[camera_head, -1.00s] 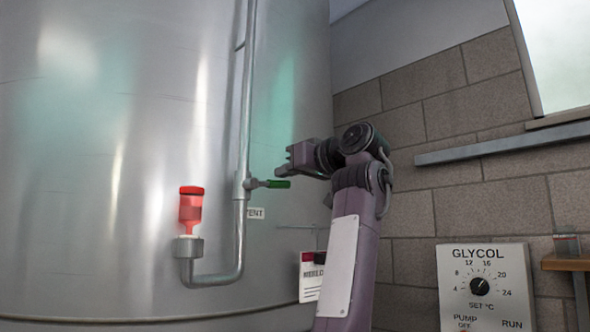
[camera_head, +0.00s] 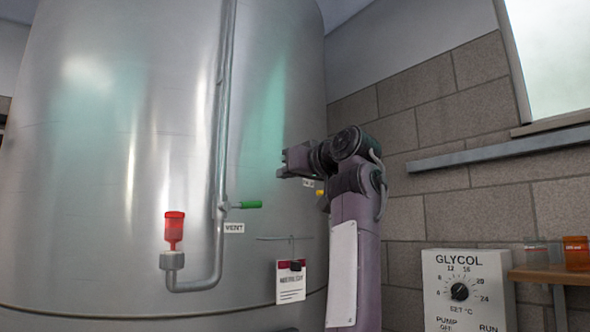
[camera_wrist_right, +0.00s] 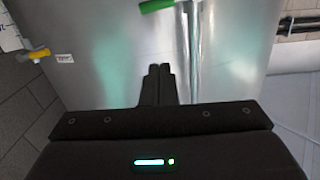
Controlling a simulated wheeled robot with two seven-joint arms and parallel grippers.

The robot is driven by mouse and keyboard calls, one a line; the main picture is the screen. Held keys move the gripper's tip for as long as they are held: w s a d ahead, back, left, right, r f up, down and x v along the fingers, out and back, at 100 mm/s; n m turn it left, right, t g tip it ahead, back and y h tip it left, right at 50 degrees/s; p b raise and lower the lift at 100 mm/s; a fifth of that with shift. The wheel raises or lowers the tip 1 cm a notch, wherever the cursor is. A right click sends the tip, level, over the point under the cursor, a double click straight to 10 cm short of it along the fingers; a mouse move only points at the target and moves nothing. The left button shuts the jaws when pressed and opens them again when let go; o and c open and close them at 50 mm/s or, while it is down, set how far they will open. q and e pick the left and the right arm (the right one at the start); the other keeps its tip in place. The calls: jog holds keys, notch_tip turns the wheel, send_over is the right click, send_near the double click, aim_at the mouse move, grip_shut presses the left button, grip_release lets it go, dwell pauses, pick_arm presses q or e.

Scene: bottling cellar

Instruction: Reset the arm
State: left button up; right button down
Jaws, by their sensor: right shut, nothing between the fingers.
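My right arm (camera_head: 356,235) rises at the right of the head view, with its gripper (camera_head: 281,163) pointing left in front of the steel tank (camera_head: 95,190). The gripper is shut and empty. In the right wrist view the two dark fingers (camera_wrist_right: 158,72) lie together, with the tank wall behind them. The green valve handle (camera_head: 247,204) is below and left of the gripper, apart from it; it also shows at the top of the wrist view (camera_wrist_right: 157,6). My left gripper is not in view.
A vent pipe (camera_head: 219,150) runs down the tank to a red-topped airlock (camera_head: 174,228). A tag card (camera_head: 290,282) hangs beside my arm. The glycol control box (camera_head: 463,290), a wooden shelf (camera_head: 550,273) and a wall ledge (camera_head: 500,150) are at right. A yellow handle (camera_wrist_right: 38,54) shows in the wrist view.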

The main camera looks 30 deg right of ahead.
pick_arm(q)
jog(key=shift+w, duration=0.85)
pick_arm(e)
jog(key=shift+w+a+f, duration=0.1)
jog(key=shift+w+a, duration=0.05)
jog(key=shift+w, duration=0.25)
